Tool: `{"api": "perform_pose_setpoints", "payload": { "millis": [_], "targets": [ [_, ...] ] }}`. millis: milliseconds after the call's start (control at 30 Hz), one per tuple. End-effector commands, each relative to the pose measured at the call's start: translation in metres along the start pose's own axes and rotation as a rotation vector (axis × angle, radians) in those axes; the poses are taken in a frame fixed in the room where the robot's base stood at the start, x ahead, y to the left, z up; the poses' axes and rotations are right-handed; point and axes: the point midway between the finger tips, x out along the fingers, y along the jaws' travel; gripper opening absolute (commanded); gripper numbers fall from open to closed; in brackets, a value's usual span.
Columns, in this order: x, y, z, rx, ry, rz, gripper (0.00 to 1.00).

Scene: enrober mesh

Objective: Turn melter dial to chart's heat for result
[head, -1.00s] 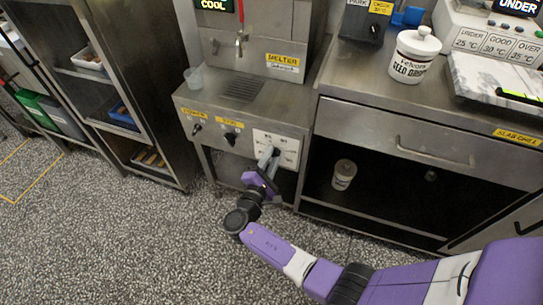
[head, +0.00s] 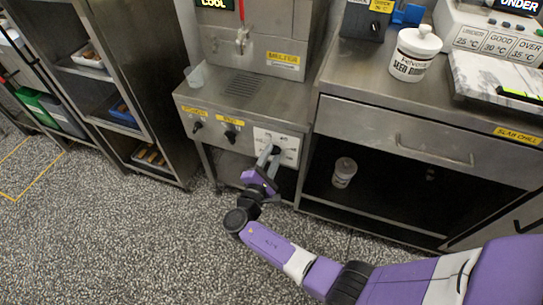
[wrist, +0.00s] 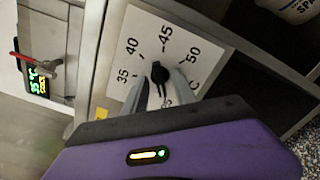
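The melter dial (wrist: 160,74) is a black knob on a white plate (wrist: 128,45) marked 35, 40, 45, 50 and more, with a °C mark. A narrow pointer end of the knob runs toward the lower part of the plate. My gripper (wrist: 161,84) has one finger on each side of the knob, with gaps that seem to show between them and it. In the head view my gripper (head: 268,155) is at the white dial plate (head: 287,141) on the melter (head: 245,115). The chart panel (head: 497,42) reads UNDER 25, GOOD 30, OVER 35 °C; its display (head: 518,5) reads UNDER.
The melter's screen (head: 213,3) reads COOL. Two other black knobs (head: 231,136) sit left of the dial plate. A clear cup (head: 195,76) and a white seed jar (head: 414,53) stand on the tops. A white container (head: 343,172) is on the open shelf.

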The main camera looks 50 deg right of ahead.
Motion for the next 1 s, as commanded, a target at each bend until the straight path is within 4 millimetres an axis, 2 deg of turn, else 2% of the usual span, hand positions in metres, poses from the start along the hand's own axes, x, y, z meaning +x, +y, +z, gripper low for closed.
{"api": "perform_pose_setpoints", "payload": {
  "millis": [300,500,1000],
  "targets": [
    [-0.048,0.000,-0.001,-0.002,0.005,0.003,0.33],
    [-0.071,0.000,-0.001,-0.001,0.004,0.002,0.33],
    [-0.076,-0.001,-0.001,-0.002,0.002,0.000,0.33]
  ]
}}
